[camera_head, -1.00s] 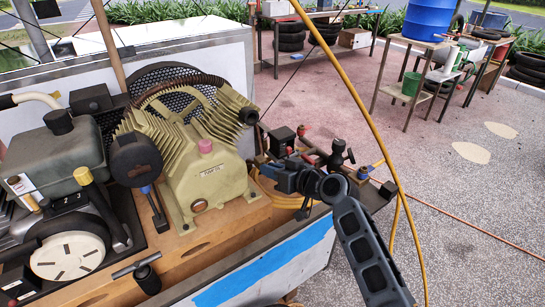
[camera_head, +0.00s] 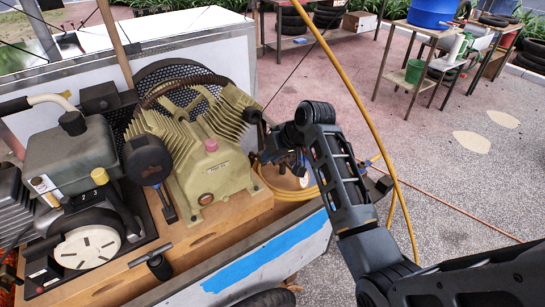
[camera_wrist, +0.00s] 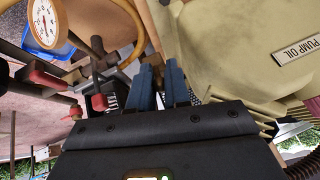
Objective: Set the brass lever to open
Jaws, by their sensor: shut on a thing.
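My gripper shows in the wrist view (camera_wrist: 161,84), its two blue fingers side by side with a narrow gap, shut on a small brownish piece that I take for the brass lever; the fingers hide most of it. Its position against its valve body cannot be made out. The grip is beside the cream pump body (camera_wrist: 235,45). In the head view, my arm covers most of the valve piping, and the lever cannot be seen there.
Red valve handles (camera_wrist: 47,79) and a round gauge (camera_wrist: 45,20) are left of my fingers in the wrist view. The cream compressor (camera_head: 205,150) stands on the wooden cart deck (camera_head: 215,232). A yellow hose (camera_head: 352,90) hangs past my arm. Paving at right is open.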

